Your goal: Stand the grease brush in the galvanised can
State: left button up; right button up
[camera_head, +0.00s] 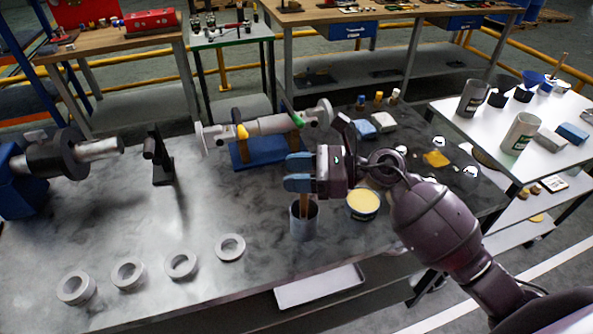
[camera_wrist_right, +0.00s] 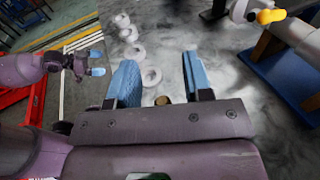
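The grey galvanised can (camera_head: 304,224) stands on the dark metal bench. The grease brush's wooden handle (camera_head: 304,206) rises from the can's mouth, roughly upright; its lower end is hidden inside. My right gripper (camera_head: 288,172) is just above the can, with its blue fingers apart. In the right wrist view, the open right gripper (camera_wrist_right: 161,78) has a small brown round end, probably the brush handle (camera_wrist_right: 163,100), between its fingers near the palm, with gaps on both sides. My left gripper (camera_wrist_right: 90,71) shows at the left of the wrist view; its opening is unclear.
A tin of yellow grease (camera_head: 363,204) stands right of the can. Several grey rings (camera_head: 230,248) lie on the front left of the bench. A shaft on a blue stand (camera_head: 266,150) is behind. A white table (camera_head: 450,118) holds cans at right.

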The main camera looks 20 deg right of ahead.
jog(key=shift+d, duration=0.1)
pick_arm(q)
jog(key=shift+s+f+b, duration=0.1)
jog(key=shift+f+b, duration=0.7)
jog(key=shift+f, duration=0.1)
pick_arm(e)
jog(key=v, duration=1)
jog(key=shift+s+d, duration=0.2)
jog(key=shift+d, duration=0.05)
pick_arm(q)
jog(key=shift+s+f, duration=0.15)
